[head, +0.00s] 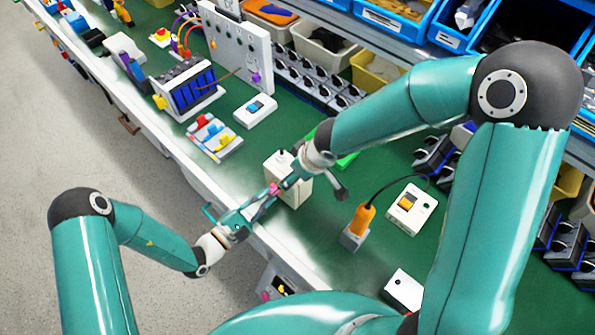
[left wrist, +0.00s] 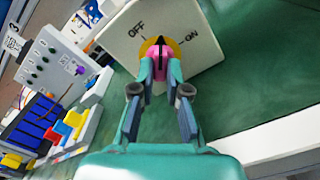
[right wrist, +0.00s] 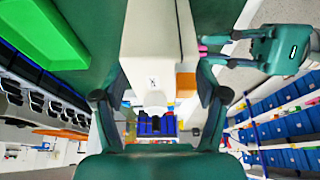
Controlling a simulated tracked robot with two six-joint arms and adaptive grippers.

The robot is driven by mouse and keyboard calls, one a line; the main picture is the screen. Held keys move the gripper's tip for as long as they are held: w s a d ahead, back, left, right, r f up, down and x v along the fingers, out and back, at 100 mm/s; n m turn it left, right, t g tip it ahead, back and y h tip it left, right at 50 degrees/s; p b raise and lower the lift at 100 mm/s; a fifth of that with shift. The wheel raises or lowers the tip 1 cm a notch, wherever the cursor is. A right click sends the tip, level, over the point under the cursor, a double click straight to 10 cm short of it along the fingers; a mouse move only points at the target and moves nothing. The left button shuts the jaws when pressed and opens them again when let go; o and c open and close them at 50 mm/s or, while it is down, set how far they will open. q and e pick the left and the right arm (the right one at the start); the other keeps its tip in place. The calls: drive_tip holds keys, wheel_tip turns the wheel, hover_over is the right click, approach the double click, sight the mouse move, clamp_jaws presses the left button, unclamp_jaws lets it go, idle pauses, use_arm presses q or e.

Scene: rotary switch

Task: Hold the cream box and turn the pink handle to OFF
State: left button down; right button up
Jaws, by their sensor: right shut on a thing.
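The cream box (head: 283,188) stands on the green bench top near its front edge. In the left wrist view its face (left wrist: 205,28) carries the words OFF at left and ON at right. The pink handle (left wrist: 158,62) sits on a yellow disc, its dark mark pointing up between the two words. My left gripper (left wrist: 160,70) has its fingers on either side of the handle, partly spread; contact is hard to tell. My right gripper (right wrist: 160,98) is shut on the box, one finger on each side; the box (right wrist: 150,45) fills the gap.
A white switch plate (head: 255,111) and a board with coloured levers (head: 215,137) stand left of the box. An orange-handled switch (head: 360,222) and a white rocker panel (head: 410,208) are at right. A green bin (right wrist: 40,35) lies beside the box. Blue bins line the back.

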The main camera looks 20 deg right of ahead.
use_arm(q)
drive_tip(key=n, duration=0.7)
drive_tip(key=shift+n, duration=0.4)
drive_tip(key=c, duration=1.2)
unclamp_jaws()
drive_tip(key=shift+o, duration=0.2)
drive_tip(key=shift+v, duration=2.55)
